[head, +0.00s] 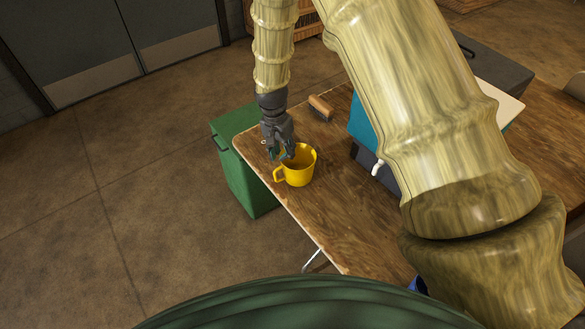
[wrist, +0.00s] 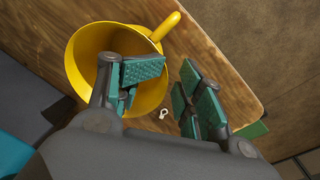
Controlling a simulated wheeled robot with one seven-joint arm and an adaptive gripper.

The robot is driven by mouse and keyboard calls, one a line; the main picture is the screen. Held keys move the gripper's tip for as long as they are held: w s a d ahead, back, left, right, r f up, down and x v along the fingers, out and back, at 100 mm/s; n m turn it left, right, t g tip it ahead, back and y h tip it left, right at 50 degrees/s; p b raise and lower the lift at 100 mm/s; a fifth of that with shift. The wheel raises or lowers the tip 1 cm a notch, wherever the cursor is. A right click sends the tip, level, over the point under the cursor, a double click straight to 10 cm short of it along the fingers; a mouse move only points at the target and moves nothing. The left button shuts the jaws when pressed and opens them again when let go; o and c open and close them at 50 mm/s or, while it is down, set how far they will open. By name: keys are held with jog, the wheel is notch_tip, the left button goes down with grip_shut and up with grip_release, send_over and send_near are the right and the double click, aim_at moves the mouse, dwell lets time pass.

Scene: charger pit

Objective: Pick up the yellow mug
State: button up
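The yellow mug (head: 298,170) stands upright near the left end of the wooden table, its handle toward the lower left. In the wrist view the mug (wrist: 84,60) is seen from above, with its handle at the upper right. My gripper (head: 279,153) is at the mug's far-left rim, pointing down. In the wrist view my gripper (wrist: 163,95) is open, one finger over or inside the mug's mouth and the other outside the wall. The rim lies between the fingers. Whether any pad touches the mug cannot be told.
The wooden table (head: 345,225) has bare wood around the mug. A brush-like item with a wooden top (head: 320,106) lies behind it. A blue and grey box (head: 362,120) stands to the right. A green bin (head: 248,185) stands beside the table's left edge. A small pale object (wrist: 163,114) lies near the mug.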

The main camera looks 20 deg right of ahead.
aim_at(286, 163)
jog(key=shift+w+d+f, duration=0.2)
jog(key=shift+f, duration=0.45)
jog(key=shift+w+d+f, duration=0.15)
jog(key=shift+f, duration=0.45)
jog(key=shift+a+f, duration=0.1)
jog(key=shift+s+a, duration=0.1)
jog(key=shift+s, duration=0.05)
jog(key=shift+s+p, duration=0.15)
jog(key=shift+p, duration=0.2)
jog(key=f, duration=0.1)
jog(key=d+f+p, duration=0.1)
jog(key=f, duration=0.1)
jog(key=shift+f+p, duration=0.3)
jog(key=shift+f, duration=0.65)
jog(key=shift+a, duration=0.1)
grip_shut()
